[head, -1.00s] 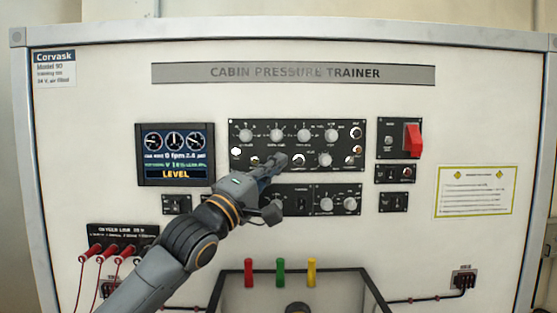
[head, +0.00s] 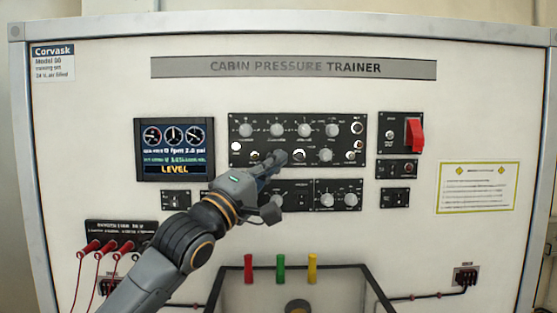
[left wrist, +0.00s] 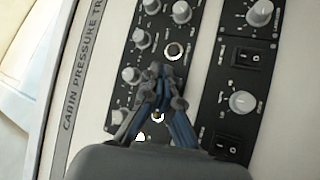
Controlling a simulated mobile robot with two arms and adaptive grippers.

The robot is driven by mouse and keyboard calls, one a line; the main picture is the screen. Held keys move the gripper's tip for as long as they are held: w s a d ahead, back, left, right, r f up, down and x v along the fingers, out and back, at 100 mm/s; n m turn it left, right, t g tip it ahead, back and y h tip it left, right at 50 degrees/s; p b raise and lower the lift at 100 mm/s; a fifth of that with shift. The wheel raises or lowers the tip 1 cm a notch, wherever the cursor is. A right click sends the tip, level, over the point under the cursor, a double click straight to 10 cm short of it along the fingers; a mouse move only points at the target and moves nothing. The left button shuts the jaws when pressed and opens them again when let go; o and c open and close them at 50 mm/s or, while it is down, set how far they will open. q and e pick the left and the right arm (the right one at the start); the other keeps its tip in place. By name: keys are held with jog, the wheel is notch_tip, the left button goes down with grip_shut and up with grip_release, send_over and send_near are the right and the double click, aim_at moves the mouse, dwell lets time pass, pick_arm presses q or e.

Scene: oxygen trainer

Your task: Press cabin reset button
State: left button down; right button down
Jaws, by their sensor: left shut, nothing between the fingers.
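The black control panel (head: 340,152) carries knobs and small round buttons on the trainer's white face. A white-ringed round button (head: 299,155) sits in its lower row; it also shows in the left wrist view (left wrist: 174,51). A white round button (head: 236,146) is at the panel's left end. The labels are too small to read, so I cannot tell which is cabin reset. My left gripper (head: 280,157) is shut and empty, its tips in front of the lower row, just left of the white-ringed button. Contact cannot be told. My right gripper is not in view.
A display reading LEVEL (head: 174,150) is left of the panel. A red guarded switch (head: 413,134) is at the right. A lower panel with knobs (head: 338,198) lies below. Red leads (head: 103,248) hang lower left, and an open box (head: 370,285) projects at the bottom.

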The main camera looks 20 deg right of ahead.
pick_arm(q)
jog(key=shift+s+r, duration=0.1)
jog(key=s+b, duration=0.1)
jog(key=s, duration=0.1)
jog(key=s+a+b, duration=0.1)
jog(key=s, duration=0.1)
jog(key=shift+s+a, duration=0.15)
jog(key=shift+s, duration=0.25)
dwell(0.6)
